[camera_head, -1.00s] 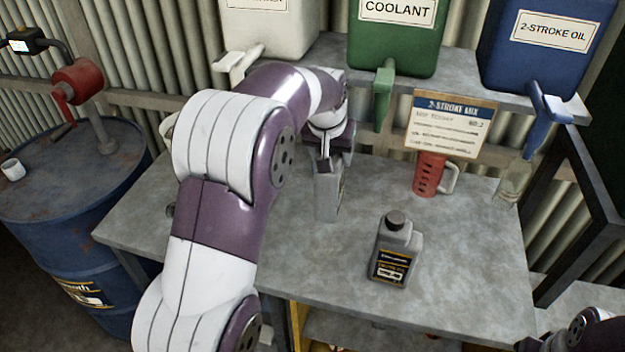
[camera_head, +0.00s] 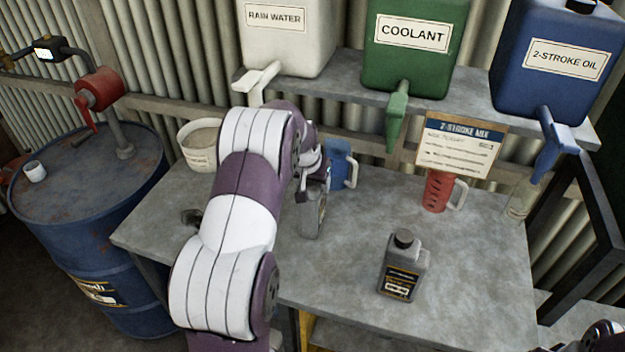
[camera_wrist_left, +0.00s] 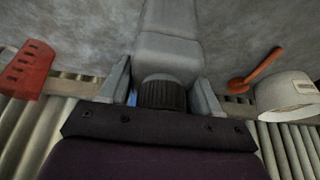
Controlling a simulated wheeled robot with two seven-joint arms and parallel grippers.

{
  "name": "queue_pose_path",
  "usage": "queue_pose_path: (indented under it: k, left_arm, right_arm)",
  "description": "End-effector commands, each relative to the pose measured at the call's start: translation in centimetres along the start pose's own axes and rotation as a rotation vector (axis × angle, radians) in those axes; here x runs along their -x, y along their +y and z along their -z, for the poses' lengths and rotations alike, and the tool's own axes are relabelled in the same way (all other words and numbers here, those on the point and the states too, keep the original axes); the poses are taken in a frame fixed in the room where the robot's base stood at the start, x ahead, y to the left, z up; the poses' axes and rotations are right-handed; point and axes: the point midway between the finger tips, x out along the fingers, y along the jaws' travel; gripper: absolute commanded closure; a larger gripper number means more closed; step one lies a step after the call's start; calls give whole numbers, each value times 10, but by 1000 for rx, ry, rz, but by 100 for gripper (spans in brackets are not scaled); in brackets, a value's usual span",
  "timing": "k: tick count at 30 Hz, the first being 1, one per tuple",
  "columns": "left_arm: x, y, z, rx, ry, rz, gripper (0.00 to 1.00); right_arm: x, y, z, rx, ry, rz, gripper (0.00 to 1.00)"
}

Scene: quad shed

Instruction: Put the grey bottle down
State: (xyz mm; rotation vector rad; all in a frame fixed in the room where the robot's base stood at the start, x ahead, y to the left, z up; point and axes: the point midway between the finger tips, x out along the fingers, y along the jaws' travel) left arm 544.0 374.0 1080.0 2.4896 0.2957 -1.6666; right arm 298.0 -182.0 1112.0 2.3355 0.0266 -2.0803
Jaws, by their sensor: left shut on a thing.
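My left gripper (camera_head: 316,181) is shut on the cap of a grey bottle (camera_head: 312,216). The bottle hangs upright below the fingers, over the left-middle part of the workbench. Its base is at or close to the bench top; I cannot tell whether it touches. In the left wrist view, the dark ribbed cap (camera_wrist_left: 162,93) sits between the two fingers, with the grey bottle body (camera_wrist_left: 168,45) beyond it. A second grey bottle (camera_head: 403,270), with a black cap and black label, stands on the bench to the right.
The bench (camera_head: 470,250) is bare around both bottles. A blue jug (camera_head: 341,165) stands behind the held bottle, a red jug (camera_head: 437,191) and sign (camera_head: 460,145) further right. A white bucket (camera_head: 199,145) is at the back left. Tanks with spouts stand on the shelf above.

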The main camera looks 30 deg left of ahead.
Motion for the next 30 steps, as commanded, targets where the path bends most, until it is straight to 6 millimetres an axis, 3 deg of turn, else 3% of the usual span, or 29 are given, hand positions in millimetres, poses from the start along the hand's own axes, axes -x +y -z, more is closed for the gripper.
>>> queue_pose_path:
  k: [5,6,8,16,20,30]
  left_arm:
    - [-2,0,1,0,5,1,100]
    - [-3,0,-1,0,0,0,31]
    - [-3,0,-1,0,-1,0,12]
    - [-2,0,-1,0,-1,0,12]
    - [10,0,0,1,2,0,12]
    - [95,0,0,-1,3,0,12]
  right_arm:
    - [-3,0,0,0,0,0,57]
    - [-3,0,0,0,0,0,57]
    - [-2,0,0,0,0,0,57]
    - [-2,0,0,0,0,0,57]
    - [-4,0,0,0,0,0,57]
    - [-22,0,-3,0,0,0,57]
